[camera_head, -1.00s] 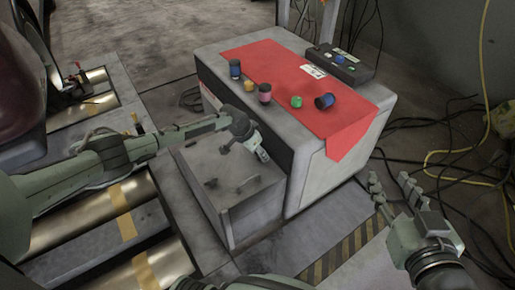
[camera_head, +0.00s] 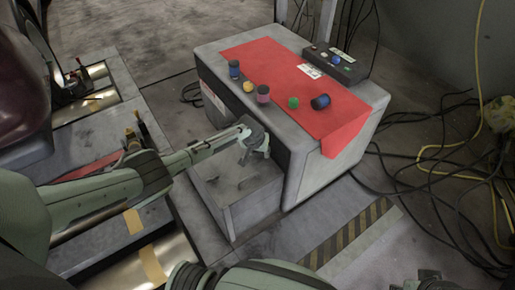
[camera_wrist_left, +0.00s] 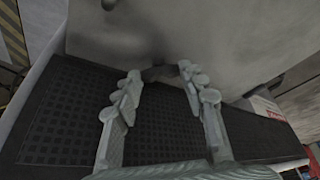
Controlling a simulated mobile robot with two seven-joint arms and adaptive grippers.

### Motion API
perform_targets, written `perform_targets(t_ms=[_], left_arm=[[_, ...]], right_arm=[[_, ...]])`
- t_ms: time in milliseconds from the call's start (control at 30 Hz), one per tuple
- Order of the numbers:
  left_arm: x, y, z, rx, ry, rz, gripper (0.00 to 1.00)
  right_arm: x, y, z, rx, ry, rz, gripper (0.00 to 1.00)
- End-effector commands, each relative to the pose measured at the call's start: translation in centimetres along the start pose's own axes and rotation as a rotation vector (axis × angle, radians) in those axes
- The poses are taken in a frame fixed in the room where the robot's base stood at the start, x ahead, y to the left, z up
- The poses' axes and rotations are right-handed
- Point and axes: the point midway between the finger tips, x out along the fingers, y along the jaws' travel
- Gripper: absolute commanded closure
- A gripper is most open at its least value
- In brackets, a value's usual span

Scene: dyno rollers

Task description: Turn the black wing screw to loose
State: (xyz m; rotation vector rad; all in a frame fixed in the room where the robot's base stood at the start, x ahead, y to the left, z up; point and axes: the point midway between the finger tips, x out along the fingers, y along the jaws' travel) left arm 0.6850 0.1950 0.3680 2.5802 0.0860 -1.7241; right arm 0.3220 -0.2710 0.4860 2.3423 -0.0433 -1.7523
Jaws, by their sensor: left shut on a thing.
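My left gripper (camera_head: 257,150) is at the far right part of the low grey box (camera_head: 258,208), beside the larger cabinet. In the left wrist view its two fingers (camera_wrist_left: 164,80) stand apart with a small dark piece, apparently the black wing screw (camera_wrist_left: 160,73), between their tips at the grey surface. The gripper is shut on it; the fingers partly hide its shape. Another small dark screw (camera_head: 212,180) shows on the box's top in the head view. Only a bit of my right gripper (camera_head: 428,276) shows at the bottom edge, and its jaw state is unclear.
The cabinet (camera_head: 330,185) carries a red cloth (camera_head: 265,62) with several small coloured cans and a black control box (camera_head: 335,64). Metal rollers (camera_head: 150,262) lie at left. Black cables and a yellow hose (camera_head: 478,100) lie on the floor at right.

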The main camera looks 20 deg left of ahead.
Motion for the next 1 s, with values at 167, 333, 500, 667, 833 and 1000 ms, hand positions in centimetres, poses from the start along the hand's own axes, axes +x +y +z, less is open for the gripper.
perform_targets(t_ms=[167,333,500,667,833,1000], left_arm=[[0.0,0.4,0.1,-0.143,-0.004,-0.058,0.88],[0.1,0.5,0.1,-0.255,-0.004,-0.105,0.88],[0.1,0.5,0.0,-0.335,-0.003,-0.139,0.88],[0.1,0.4,-0.1,-0.382,-0.001,-0.159,0.88],[0.1,0.5,-0.1,-0.405,-0.001,-0.168,0.88],[0.1,0.4,-0.1,-0.409,-0.001,-0.17,0.88]], right_arm=[[1.3,-0.3,0.0,0.0,-0.004,-0.008,0.6],[1.6,-0.3,0.0,0.0,-0.003,-0.009,0.6],[1.3,-0.3,0.0,0.0,-0.001,-0.008,0.6],[1.2,-0.3,0.0,0.0,-0.003,-0.007,0.6],[1.1,-0.2,0.1,0.0,-0.005,-0.007,0.6],[1.0,-0.2,0.0,0.0,-0.002,-0.006,0.6]])
